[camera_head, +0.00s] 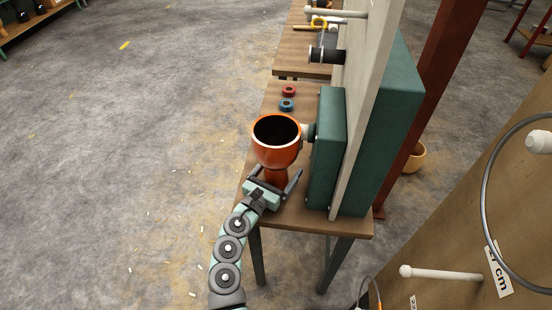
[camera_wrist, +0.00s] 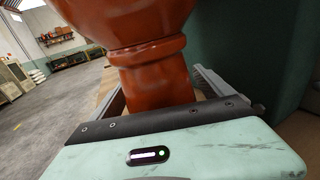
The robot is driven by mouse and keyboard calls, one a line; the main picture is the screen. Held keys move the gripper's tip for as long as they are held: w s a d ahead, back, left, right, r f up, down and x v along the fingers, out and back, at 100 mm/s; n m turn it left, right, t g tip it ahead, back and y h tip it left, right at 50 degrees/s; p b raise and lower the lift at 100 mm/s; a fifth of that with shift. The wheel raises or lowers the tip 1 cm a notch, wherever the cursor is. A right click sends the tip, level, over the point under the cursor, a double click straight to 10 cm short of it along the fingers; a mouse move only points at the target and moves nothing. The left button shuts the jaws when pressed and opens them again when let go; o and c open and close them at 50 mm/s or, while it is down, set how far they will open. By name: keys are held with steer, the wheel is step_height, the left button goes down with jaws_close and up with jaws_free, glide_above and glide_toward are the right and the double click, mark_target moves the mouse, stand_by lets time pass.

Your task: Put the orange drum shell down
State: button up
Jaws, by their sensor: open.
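The orange drum shell (camera_head: 277,150) is a goblet shape with a dark open mouth facing up. It stands upright at the wooden bench (camera_head: 300,218), beside the green box-shaped unit (camera_head: 329,150); its foot is partly hidden by my gripper. My gripper (camera_head: 277,180) is open, with one finger on each side of the shell's narrow stem. In the wrist view the shell's ringed waist and stem (camera_wrist: 150,65) fill the middle, between the spread fingers of my gripper (camera_wrist: 160,85). Gaps show beside the stem, and I cannot tell if either finger touches it.
A dark spindle (camera_head: 309,132) on the green unit reaches close to the shell's right side. A red ring (camera_head: 289,91) and a teal ring (camera_head: 286,105) lie behind the shell. A pale upright panel (camera_head: 363,110) stands to the right. The floor at left is open.

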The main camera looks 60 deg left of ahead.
steer(key=shift+w, duration=0.1)
steer(key=shift+c, duration=0.2)
jaws_close()
stand_by(0.8)
